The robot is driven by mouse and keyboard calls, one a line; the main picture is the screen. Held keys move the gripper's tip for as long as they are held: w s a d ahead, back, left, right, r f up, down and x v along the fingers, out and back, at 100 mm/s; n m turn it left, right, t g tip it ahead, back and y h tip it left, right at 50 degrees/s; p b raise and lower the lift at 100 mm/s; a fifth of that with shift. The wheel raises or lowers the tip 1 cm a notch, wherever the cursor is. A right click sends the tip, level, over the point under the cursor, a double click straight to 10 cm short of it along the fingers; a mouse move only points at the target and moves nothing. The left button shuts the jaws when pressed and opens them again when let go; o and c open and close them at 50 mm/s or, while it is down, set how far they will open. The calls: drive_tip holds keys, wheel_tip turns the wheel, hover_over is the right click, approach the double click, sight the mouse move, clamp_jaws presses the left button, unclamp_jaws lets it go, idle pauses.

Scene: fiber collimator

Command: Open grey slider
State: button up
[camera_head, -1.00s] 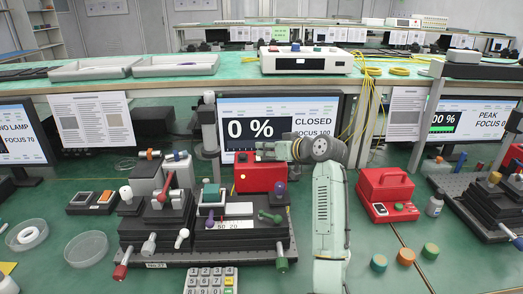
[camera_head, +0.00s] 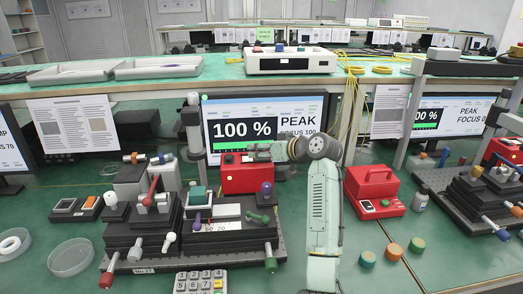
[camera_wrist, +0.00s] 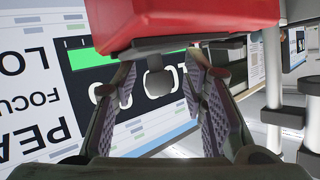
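The red box (camera_head: 247,180) stands behind the black stepped stage, in front of the middle monitor. It fills the top of the wrist view (camera_wrist: 190,22). A small grey block (camera_wrist: 158,82), seemingly the grey slider, shows just below the red box between my fingers. My gripper (camera_wrist: 160,85) has its two ridged fingers apart on either side of this block, with gaps visible. In the head view my gripper (camera_head: 248,152) is at the top of the red box, and its fingertips are hard to make out. The monitor (camera_head: 262,130) reads 100 % and PEAK.
The black stage (camera_head: 200,240) with coloured knobs and levers stands in front of the red box. A red case (camera_head: 373,192) is right of my arm. A keypad (camera_head: 200,282), round dishes (camera_head: 70,256) and several coloured discs (camera_head: 393,251) lie on the green table.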

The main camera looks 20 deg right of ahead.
drive_tip(key=v, duration=1.2)
drive_tip(key=shift+d, duration=0.1)
